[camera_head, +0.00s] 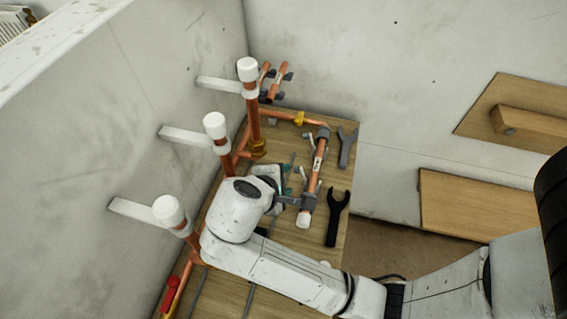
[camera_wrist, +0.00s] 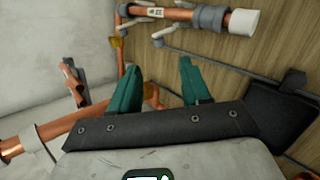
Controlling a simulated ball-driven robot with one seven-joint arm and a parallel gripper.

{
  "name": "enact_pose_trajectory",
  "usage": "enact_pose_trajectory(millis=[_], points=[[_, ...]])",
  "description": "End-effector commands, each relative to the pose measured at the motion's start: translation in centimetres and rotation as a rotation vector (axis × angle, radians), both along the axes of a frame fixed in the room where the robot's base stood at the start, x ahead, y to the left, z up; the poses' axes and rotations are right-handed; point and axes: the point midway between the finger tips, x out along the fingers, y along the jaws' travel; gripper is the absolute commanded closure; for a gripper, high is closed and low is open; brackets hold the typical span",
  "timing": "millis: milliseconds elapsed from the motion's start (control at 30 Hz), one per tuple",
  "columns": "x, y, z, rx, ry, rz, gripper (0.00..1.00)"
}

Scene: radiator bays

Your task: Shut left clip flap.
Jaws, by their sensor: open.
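A short copper pipe (camera_head: 318,169) with a white end cap lies on the wooden board, held by grey clips; one grey clip (camera_head: 309,201) is near the cap. The same pipe (camera_wrist: 180,14) crosses the top of the wrist view, with a grey clip (camera_wrist: 208,17) on it. Pale lever-like parts (camera_wrist: 166,35) stick out beside the pipe; I cannot tell which is the left clip flap or how far it stands open. My gripper (camera_wrist: 160,86) is open, its two teal fingers apart and nothing between them. It is short of the pipe, not touching it in the wrist view.
Capped copper risers (camera_head: 215,138) on white wall brackets stand at the left. A black open-ended wrench (camera_head: 336,217) and a grey one (camera_head: 347,148) lie right of the pipe. Another copper pipe (camera_wrist: 60,130) runs left of my gripper. Wooden blocks sit further right.

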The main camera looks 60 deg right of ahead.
Motion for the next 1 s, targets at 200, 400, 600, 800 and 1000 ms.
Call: enact_pose_trajectory(millis=[200, 400, 600, 800, 1000], points=[[0.1, -0.7, -0.6, -0.003, 0.004, -0.002, 0.53], [0.4, -3.0, -2.8, -0.003, 0.004, -0.002, 0.53], [0.7, -5.6, -5.3, -0.002, 0.005, -0.002, 0.53], [1.0, -7.2, -6.9, -0.001, 0.002, -0.001, 0.53], [1.1, -7.7, -7.5, 0.0, 0.0, 0.0, 0.53]])
